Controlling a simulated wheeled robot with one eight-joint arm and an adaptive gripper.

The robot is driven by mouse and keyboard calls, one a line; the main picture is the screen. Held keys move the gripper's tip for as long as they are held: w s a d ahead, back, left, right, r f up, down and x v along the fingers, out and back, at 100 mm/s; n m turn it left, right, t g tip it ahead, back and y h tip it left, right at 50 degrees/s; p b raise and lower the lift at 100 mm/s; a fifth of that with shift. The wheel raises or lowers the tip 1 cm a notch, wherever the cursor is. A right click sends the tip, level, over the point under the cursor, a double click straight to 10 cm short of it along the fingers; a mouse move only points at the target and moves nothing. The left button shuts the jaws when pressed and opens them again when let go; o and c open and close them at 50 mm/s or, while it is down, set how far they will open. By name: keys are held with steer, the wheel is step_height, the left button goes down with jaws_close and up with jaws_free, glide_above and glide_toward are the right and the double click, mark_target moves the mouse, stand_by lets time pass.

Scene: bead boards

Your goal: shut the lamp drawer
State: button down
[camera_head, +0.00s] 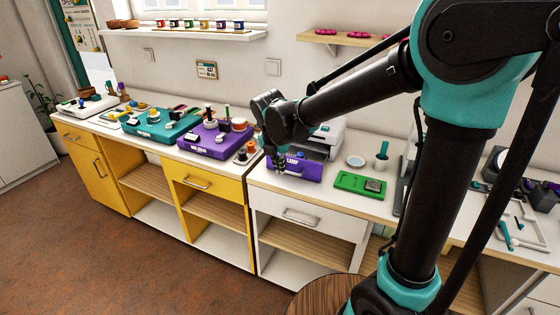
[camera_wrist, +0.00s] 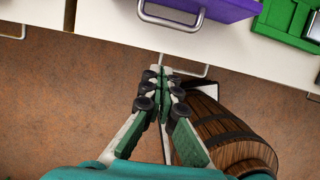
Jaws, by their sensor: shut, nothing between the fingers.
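The lamp drawer (camera_head: 308,170) has a purple front marked "LAMP" and stands pulled out of a white-grey housing (camera_head: 328,134) on the white counter. In the wrist view its purple front (camera_wrist: 228,8) shows at the top edge, with a grey bar handle (camera_wrist: 172,24) reaching out over the counter's edge. My gripper (camera_head: 281,168) overlaps the left part of the drawer front in the head view. In the wrist view my gripper (camera_wrist: 163,72) is shut and empty, with its fingertips over the floor, apart from the handle. The drawer's inside is mostly hidden.
A green board (camera_head: 352,184) lies right of the drawer. A purple case (camera_head: 213,140) and a teal case (camera_head: 160,125) stand to the left. A white cabinet drawer (camera_head: 278,207) sits below the counter. A wooden barrel-like stool (camera_wrist: 225,130) stands close beside my gripper.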

steer(key=w+f, duration=0.2)
steer(key=w+d+f, duration=0.1)
steer(key=w+f, duration=0.1)
steer(key=shift+d+f, duration=0.15)
steer(key=shift+f, duration=0.2)
steer(key=shift+w+d, duration=0.2)
steer(key=shift+w, duration=0.25)
steer(key=w+d, duration=0.1)
steer(key=w, duration=0.3)
steer(key=w+d, duration=0.2)
steer(key=w, duration=0.3)
steer(key=w+d, duration=0.2)
steer(key=w, duration=0.3)
steer(key=shift+w, duration=0.1)
